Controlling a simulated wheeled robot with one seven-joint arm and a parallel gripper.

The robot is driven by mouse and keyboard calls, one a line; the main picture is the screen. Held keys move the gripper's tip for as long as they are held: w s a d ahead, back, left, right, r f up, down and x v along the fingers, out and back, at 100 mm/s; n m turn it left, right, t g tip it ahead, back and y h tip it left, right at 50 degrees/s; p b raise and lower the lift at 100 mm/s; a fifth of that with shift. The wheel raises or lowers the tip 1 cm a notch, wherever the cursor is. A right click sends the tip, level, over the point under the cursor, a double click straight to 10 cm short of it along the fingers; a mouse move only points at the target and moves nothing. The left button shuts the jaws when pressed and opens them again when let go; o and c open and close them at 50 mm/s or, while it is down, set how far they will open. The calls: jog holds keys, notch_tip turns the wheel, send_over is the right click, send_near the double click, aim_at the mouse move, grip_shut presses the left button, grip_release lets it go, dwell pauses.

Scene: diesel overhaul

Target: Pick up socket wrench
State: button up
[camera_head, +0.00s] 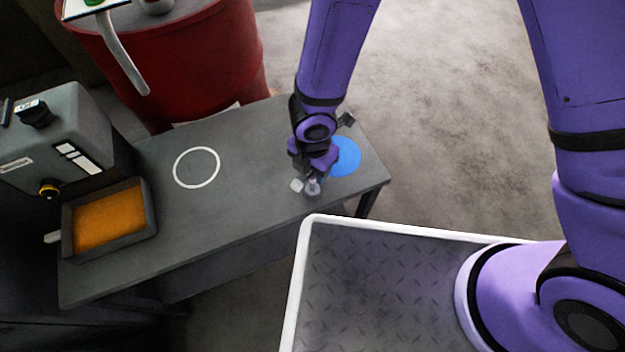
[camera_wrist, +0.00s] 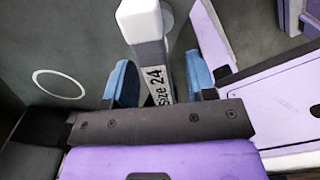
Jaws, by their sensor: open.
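The socket wrench shows in the wrist view as a white block-shaped end and a grey shaft (camera_wrist: 162,82) marked "Size 24". Its shaft lies between the two blue finger pads of my gripper (camera_wrist: 160,84), with gaps visible on both sides. The lower end of the shaft is hidden behind the dark gripper body. In the head view my gripper (camera_head: 311,180) is low over the right end of the grey bench (camera_head: 235,205). A small pale block beside it, apparently the wrench's end (camera_head: 297,185), is visible; the rest is mostly hidden.
A blue disc (camera_head: 347,157) lies on the bench right of my gripper. A white ring (camera_head: 196,167) marks clear bench to the left. An orange-filled tray (camera_head: 110,217) and a grey machine (camera_head: 62,140) are at the left. A red drum (camera_head: 190,60) stands behind the bench.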

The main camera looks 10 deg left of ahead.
jog(key=shift+f, duration=0.1)
grip_shut()
dwell(0.4)
